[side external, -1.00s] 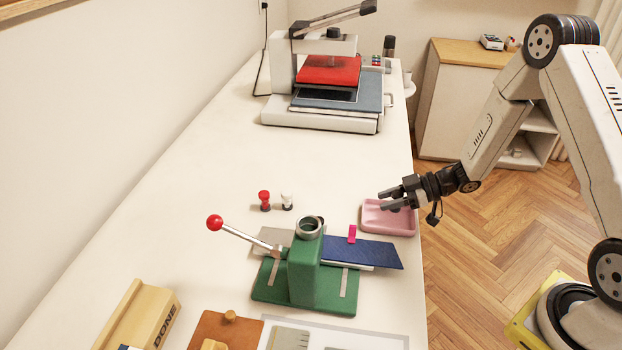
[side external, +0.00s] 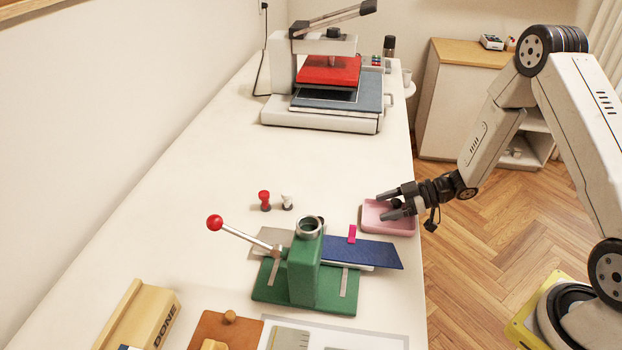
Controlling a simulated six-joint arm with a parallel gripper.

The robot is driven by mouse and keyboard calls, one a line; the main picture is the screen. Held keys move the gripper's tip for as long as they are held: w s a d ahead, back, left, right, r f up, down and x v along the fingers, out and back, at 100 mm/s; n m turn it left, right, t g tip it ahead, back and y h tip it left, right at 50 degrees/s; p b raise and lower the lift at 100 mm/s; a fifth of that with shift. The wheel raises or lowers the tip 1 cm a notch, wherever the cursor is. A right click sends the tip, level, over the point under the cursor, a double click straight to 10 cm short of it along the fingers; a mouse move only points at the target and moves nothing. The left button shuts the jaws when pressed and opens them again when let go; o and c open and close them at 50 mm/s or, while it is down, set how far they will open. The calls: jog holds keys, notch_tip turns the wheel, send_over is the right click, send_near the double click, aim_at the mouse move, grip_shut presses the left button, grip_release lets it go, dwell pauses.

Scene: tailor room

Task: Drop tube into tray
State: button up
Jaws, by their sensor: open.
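The pink tray (side external: 372,226) lies at the right edge of the table. My gripper (side external: 382,206) is over it, its two dark fingers apart and pointing left. A small dark round shape (side external: 397,204) shows between the fingers; I cannot tell whether it is part of my gripper or a separate thing. No tube can be clearly made out in or around the tray, and part of the tray's inside is hidden by my gripper.
A green press (side external: 305,275) with a red-knobbed lever (side external: 215,222) stands in front of the tray, a blue strip (side external: 365,251) across it. Red (side external: 264,199) and white (side external: 287,201) small pieces stand left. A heat press (side external: 325,85) stands behind. The table's left middle is clear.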

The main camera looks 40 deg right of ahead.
jog(key=shift+d, duration=0.1)
jog(key=shift+v, duration=3.85)
jog(key=w+h, duration=0.1)
jog(key=w+r+m+t+h, duration=0.1)
jog(key=w+h, duration=0.1)
jog(key=w+d+r+m+h, duration=0.1)
jog(key=w+h, duration=0.1)
jog(key=shift+d+r+t, duration=0.1)
jog(key=shift+r+t, duration=0.15)
jog(key=shift+t, duration=0.05)
jog(key=s+a+r+m+g+h, duration=0.3)
jog(key=s+a+m, duration=0.1)
jog(key=s, duration=0.3)
jog(key=s+a+r+m+g+h, duration=0.2)
jog(key=s+a+m+g, duration=0.1)
jog(key=s+a, duration=0.3)
jog(key=shift+s+a+r+m+g+h, duration=0.2)
jog(key=shift+s+r+m+g+h, duration=0.2)
jog(key=shift+s+m, duration=0.55)
